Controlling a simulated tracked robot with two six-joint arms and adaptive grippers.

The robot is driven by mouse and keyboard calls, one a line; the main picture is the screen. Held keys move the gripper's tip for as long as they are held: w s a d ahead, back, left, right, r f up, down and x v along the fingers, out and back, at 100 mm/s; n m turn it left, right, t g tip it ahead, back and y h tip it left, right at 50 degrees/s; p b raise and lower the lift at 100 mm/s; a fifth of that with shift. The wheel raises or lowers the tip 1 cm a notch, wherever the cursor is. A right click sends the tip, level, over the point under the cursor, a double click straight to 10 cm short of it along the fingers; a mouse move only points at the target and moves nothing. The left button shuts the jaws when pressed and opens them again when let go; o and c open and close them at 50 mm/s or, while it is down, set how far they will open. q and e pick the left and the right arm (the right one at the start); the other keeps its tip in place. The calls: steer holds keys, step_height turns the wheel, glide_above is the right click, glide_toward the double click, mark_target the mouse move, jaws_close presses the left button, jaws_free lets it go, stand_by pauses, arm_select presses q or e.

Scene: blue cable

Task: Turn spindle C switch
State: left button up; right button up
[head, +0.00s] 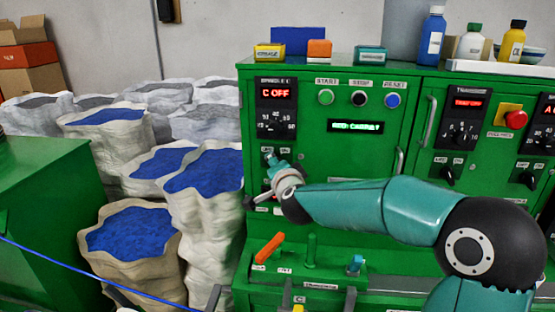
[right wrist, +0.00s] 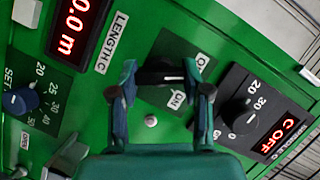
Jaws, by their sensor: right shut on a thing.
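The spindle C panel (head: 277,108) is on the left of the green cabinet and its red display reads C OFF. The same display (right wrist: 277,137) shows on the right in the right wrist view. The black spindle C switch (right wrist: 160,74) has a short white mark and sits by the OFF and ON labels. My right gripper (right wrist: 163,88) is shut on this switch, one finger on each side. In the head view my right gripper (head: 272,160) is below the panel and hides the switch. My left gripper is not in view.
A black dial (right wrist: 238,112) is close to the right finger, and a blue dial (right wrist: 22,100) is on the left. An orange lever (head: 269,248) stands on the ledge below. Sacks of blue pellets (head: 130,232) and a blue cable (head: 50,254) are at left.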

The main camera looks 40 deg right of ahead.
steer(key=shift+a+f, duration=0.15)
steer(key=shift+f, duration=0.2)
steer(key=o, duration=1.2)
steer(key=shift+r, duration=0.15)
steer(key=shift+c, duration=0.2)
steer(key=shift+r, duration=0.15)
steer(key=v, duration=1.1)
steer(key=shift+s+a, duration=0.2)
steer(key=shift+s, duration=0.15)
